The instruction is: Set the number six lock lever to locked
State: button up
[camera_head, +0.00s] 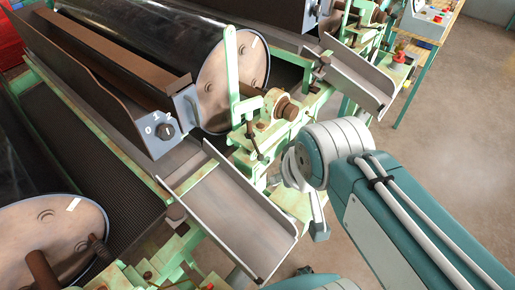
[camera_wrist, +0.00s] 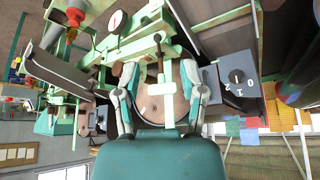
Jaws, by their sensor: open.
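A pale green lever (camera_head: 232,72) stands upright in front of the round end of the middle drum in the head view. In the wrist view, which looks upside down, a green lever (camera_wrist: 167,108) shows between my fingers, with the drum end behind it. I cannot read a number six on any lever. My gripper (camera_wrist: 168,76) is open, its two fingers spread on either side of the lever and a rusty bolt. I cannot tell how far in front of them it is. In the head view my gripper is partly hidden by my wrist.
A grey chute (camera_head: 232,215) slopes left of my arm. A grey control box (camera_head: 165,128) with a dial stands behind it. Another drum end (camera_head: 50,245) is at lower left. A red button (camera_head: 400,57) stands at upper right. Open floor (camera_head: 440,130) lies to the right.

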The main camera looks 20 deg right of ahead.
jog(key=shift+c, duration=0.3)
jog(key=g, duration=0.6)
send_over(258, 150)
notch_tip(258, 150, down, 5)
jog(key=shift+h, duration=0.3)
notch_tip(258, 150, down, 11)
jog(key=shift+w+a, duration=0.1)
grip_shut()
